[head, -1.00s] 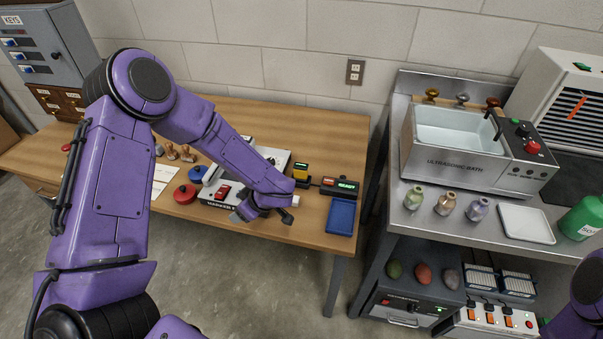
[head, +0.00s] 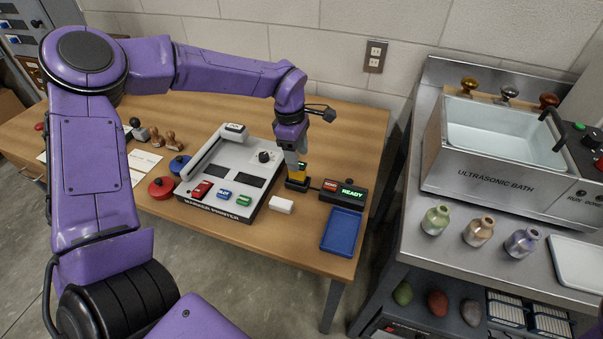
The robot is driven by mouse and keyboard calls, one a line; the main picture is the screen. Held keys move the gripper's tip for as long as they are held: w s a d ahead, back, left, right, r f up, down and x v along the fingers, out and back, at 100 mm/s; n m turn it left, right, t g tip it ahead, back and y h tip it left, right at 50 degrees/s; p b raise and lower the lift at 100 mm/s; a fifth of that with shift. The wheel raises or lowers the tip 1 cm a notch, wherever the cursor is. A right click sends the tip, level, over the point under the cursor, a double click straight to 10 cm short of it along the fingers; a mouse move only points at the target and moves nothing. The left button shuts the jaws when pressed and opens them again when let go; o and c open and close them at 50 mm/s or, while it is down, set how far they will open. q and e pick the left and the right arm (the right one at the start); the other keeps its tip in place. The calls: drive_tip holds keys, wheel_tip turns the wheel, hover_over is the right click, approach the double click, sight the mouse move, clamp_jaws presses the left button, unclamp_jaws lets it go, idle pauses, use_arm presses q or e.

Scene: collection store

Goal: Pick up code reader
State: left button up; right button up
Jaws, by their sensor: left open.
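My right gripper is out of view.
The marker printer (head: 230,165) stands close on the left. A white block (head: 281,205) and a blue tray (head: 342,232) lie in front of the reader. A wall outlet (head: 375,56) is behind. The steel bench with the ultrasonic bath (head: 505,168) is right, across a gap.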

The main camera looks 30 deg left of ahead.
sight(298, 175)
use_arm(q)
drive_tip(key=shift+s+f, duration=0.15)
drive_tip(key=shift+f, duration=0.35)
wheel_tip(298, 175, down, 6)
drive_tip(key=shift+d+r+p, duration=0.15)
drive_tip(key=shift+r+p, duration=0.1)
drive_tip(key=shift+p, duration=0.15)
drive_tip(key=c, duration=1)
drive_tip(key=shift+c, duration=0.2)
